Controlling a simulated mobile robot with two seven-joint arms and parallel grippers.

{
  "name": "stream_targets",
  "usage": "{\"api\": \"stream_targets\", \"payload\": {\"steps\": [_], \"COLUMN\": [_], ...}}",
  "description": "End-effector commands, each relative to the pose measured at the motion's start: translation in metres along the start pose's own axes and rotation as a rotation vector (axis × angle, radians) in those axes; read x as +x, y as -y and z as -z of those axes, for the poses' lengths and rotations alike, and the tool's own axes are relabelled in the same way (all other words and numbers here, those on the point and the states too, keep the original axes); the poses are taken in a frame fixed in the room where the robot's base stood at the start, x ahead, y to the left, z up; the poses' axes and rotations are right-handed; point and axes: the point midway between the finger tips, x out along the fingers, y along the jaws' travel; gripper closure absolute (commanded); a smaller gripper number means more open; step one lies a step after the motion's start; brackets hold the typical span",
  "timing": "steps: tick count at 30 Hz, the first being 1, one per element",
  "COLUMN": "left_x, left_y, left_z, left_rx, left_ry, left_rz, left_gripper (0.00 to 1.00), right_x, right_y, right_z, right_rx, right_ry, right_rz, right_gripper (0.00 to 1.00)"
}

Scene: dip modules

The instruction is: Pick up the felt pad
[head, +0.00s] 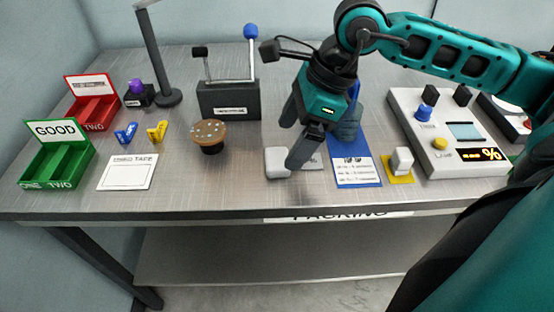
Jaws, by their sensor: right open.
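A small pale grey block with rounded corners (277,162) lies on the table near the front middle. It looks most like the felt pad, though I cannot be sure. A flat grey labelled piece (313,162) lies just right of it, partly hidden by a finger. My right gripper (291,146) reaches down from the upper right, its dark fingers apart and nothing seen between them. One fingertip appears beside or over the block's right edge; I cannot tell whether it touches. My left gripper is not in view.
A blue card (356,174) and a white block (401,160) on a yellow mat lie to the right. A control panel (435,168) stands farther right. A dark lever box (228,102) and a round brown-topped piece (209,131) stand left. Green (57,165) and red (94,108) trays are far left.

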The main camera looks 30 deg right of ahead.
Motion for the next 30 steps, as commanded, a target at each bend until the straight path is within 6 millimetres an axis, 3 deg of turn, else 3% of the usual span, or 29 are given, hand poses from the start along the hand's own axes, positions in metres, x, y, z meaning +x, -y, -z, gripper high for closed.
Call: {"api": "stream_targets", "payload": {"steps": [12,21,30], "left_x": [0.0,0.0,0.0], "left_y": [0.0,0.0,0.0], "left_z": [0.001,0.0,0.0], "left_rx": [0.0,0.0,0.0], "left_ry": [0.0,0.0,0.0], "left_rz": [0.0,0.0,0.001], "left_gripper": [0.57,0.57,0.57], "right_x": [0.05,0.054,0.054], "right_y": [0.007,0.007,0.007], "right_z": [0.001,0.001,0.001], "right_rx": [0.0,0.0,0.0], "right_ry": [0.0,-0.001,-0.001], "right_rz": [-0.003,-0.001,0.0], "right_gripper": [0.06,0.06,0.35]}}
